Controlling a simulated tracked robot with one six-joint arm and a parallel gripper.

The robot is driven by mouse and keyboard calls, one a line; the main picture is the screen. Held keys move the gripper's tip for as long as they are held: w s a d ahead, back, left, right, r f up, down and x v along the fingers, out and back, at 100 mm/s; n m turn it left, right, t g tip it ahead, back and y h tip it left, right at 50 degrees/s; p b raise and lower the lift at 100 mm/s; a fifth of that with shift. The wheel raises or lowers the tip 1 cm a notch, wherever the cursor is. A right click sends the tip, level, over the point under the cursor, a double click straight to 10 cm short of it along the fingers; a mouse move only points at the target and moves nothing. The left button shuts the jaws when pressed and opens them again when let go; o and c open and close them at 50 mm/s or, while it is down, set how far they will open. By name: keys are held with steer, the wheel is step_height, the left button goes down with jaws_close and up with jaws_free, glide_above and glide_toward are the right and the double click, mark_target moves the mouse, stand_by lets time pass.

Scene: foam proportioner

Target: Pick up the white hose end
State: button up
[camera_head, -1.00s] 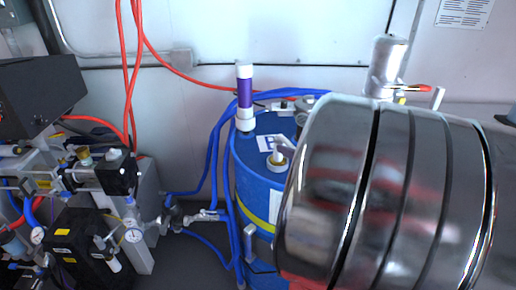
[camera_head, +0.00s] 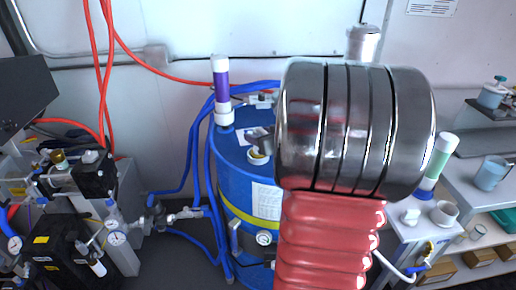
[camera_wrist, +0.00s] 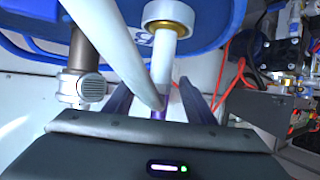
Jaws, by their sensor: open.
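A blue drum (camera_head: 250,190) stands at the centre of the head view, with a white fitting (camera_head: 258,157) on its lid. In the wrist view, a white fitting with a brass ring (camera_wrist: 168,14) has a white tube (camera_wrist: 164,60) running from it toward my gripper. A second white hose (camera_wrist: 118,50) slants in from the upper left, and the two meet or overlap near the jaws. My gripper (camera_wrist: 158,88) is open, with dark purplish fingers on either side of these tubes. I cannot tell which is the free end. My arm hides most of the gripper in the head view.
A purple-and-white column (camera_head: 221,90) rises from the drum lid, beside blue hoses (camera_head: 200,140). Valves and gauges (camera_head: 95,175) crowd the left. A side bench (camera_head: 410,225) with a green-and-white column (camera_head: 437,160) stands at right. A grey cylindrical fitting (camera_wrist: 85,88) lies left of the jaws.

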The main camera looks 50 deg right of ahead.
steer(key=shift+f+x, duration=0.2)
steer(key=shift+x, duration=2.4)
steer(key=shift+s, duration=0.15)
steer(key=shift+c, duration=0.4)
jaws_close()
